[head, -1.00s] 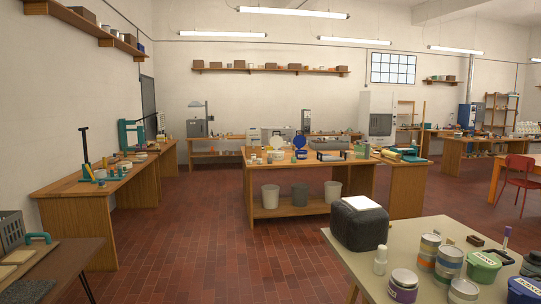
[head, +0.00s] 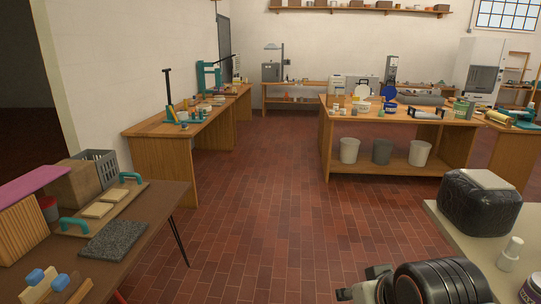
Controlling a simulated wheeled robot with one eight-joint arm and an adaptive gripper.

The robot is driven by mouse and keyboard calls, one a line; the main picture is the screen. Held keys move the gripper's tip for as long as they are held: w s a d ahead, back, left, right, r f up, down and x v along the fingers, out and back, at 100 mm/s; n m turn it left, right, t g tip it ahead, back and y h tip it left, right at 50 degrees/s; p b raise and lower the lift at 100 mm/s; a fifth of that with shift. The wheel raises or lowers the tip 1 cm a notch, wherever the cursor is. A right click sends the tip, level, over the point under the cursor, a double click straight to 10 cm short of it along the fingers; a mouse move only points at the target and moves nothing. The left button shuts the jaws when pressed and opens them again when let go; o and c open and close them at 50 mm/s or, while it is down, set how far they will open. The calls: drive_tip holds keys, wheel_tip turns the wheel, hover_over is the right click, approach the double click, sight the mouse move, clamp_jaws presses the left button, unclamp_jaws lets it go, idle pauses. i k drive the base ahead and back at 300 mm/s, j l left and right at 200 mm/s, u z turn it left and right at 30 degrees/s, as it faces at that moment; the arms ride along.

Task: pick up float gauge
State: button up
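I cannot make out a float gauge for certain in the head view. Small items stand on the left workbench (head: 160,127) and the central workbench (head: 345,121), too small to name surely. Part of my arm, black and ribbed with grey pieces beside it, shows at the bottom right edge. Its fingertips are not clearly visible, so I cannot tell whether my gripper is open or shut, or holds anything.
A dark table (head: 150,215) at the near left holds a tray with teal handles (head: 75,220), a grey stone slab (head: 114,240) and a grey crate (head: 97,166). A black bag-like block (head: 478,207) and white bottle (head: 510,252) stand on the right table. Brick floor (head: 255,200) between is clear.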

sight(355, 100)
drive_tip(key=i+z, duration=0.15)
drive_tip(key=i, duration=0.55)
drive_tip(key=i+z, duration=0.1)
drive_tip(key=i, duration=0.6)
drive_tip(key=i+j+z, duration=0.15)
drive_tip(key=i, duration=0.5)
drive_tip(key=i+z, duration=0.15)
drive_tip(key=i, duration=0.55)
drive_tip(key=i+j+z, duration=0.15)
drive_tip(key=i, duration=0.55)
drive_tip(key=i+j+z, duration=0.15)
drive_tip(key=i, duration=0.55)
drive_tip(key=i+l, duration=0.15)
drive_tip(key=i, duration=0.55)
drive_tip(key=i+l, duration=0.15)
drive_tip(key=i, duration=0.5)
drive_tip(key=i+l, duration=0.1)
drive_tip(key=i, duration=0.6)
drive_tip(key=i+l+u, duration=0.1)
drive_tip(key=i+u, duration=0.3)
drive_tip(key=i+l+u, duration=0.35)
drive_tip(key=i, duration=0.2)
drive_tip(key=i+l+u, duration=0.4)
drive_tip(key=k+l+z, duration=0.15)
drive_tip(key=l, duration=0.1)
